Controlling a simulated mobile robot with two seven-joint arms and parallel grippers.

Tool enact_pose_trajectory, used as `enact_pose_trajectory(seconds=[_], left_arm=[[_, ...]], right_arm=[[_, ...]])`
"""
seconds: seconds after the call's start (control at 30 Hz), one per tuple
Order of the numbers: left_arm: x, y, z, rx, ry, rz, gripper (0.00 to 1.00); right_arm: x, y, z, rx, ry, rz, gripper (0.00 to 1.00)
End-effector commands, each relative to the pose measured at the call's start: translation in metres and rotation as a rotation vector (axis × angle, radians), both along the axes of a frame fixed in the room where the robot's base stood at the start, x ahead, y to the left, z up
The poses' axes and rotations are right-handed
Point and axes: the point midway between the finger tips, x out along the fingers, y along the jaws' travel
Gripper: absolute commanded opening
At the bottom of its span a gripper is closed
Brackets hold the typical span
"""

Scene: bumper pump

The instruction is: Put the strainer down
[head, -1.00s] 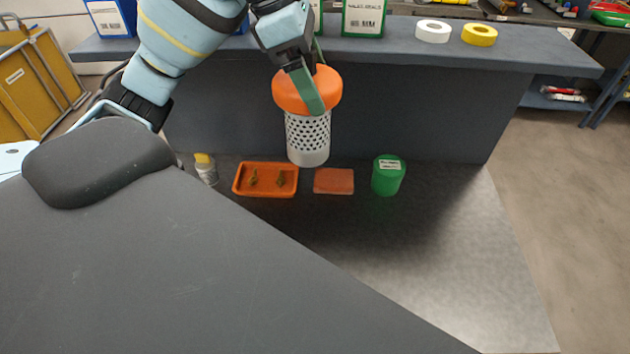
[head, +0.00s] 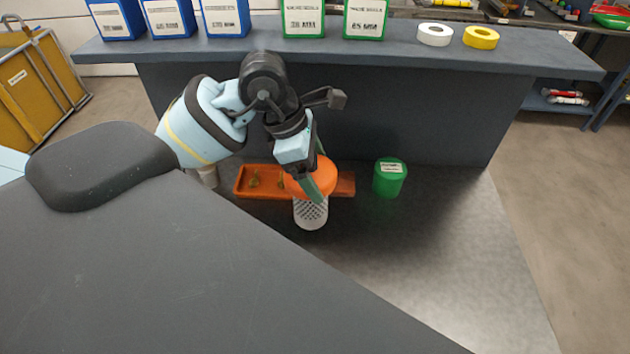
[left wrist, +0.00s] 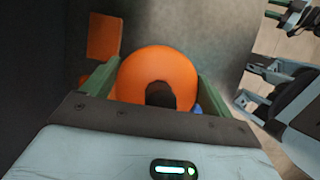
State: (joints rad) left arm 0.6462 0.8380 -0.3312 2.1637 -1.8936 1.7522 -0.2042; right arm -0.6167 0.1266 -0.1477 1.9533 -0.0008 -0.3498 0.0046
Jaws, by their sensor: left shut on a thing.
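The strainer is a white perforated cup (head: 311,214) with a wide orange top (head: 326,177). My left gripper (head: 313,172) is shut on the orange top, with a green finger on each side. The strainer hangs upright or nearly so in front of the orange tray and flat orange pad; I cannot tell whether its bottom touches the grey surface. In the left wrist view the orange top (left wrist: 150,68), with a dark opening, sits between the green fingers and hides the cup.
The orange tray (head: 243,193) with small items and the flat orange pad (head: 346,185) lie behind the strainer. A green canister (head: 390,178) stands to the right. A white bottle (head: 207,177) is partly behind my arm. The grey surface (head: 430,255) in front and right is clear.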

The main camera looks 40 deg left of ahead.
Motion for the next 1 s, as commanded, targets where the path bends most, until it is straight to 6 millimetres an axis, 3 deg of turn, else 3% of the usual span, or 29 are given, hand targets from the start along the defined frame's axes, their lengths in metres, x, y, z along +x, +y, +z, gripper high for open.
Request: enact_pose_trajectory(seconds=[0.2, 0.5, 0.93, 0.97, 1.0], left_arm=[[0.0, 0.0, -0.004, 0.0, -0.001, 0.0, 0.42], [0.0, 0.0, -0.036, 0.0, -0.003, 0.002, 0.42], [0.0, 0.0, -0.043, 0.001, 0.0, 0.001, 0.42], [0.0, 0.0, -0.044, 0.002, 0.001, 0.001, 0.87], [0.0, 0.0, -0.043, 0.001, 0.0, 0.001, 0.93]], right_arm=[[0.001, 0.0, 0.001, 0.0, -0.002, 0.0, 0.36], [0.005, 0.0, 0.006, 0.0, -0.016, 0.0, 0.36], [0.002, 0.0, 0.001, -0.001, -0.004, 0.0, 0.36], [0.002, 0.0, 0.001, -0.001, -0.004, 0.0, 0.36], [0.002, 0.0, 0.002, 0.0, -0.005, 0.0, 0.36]])
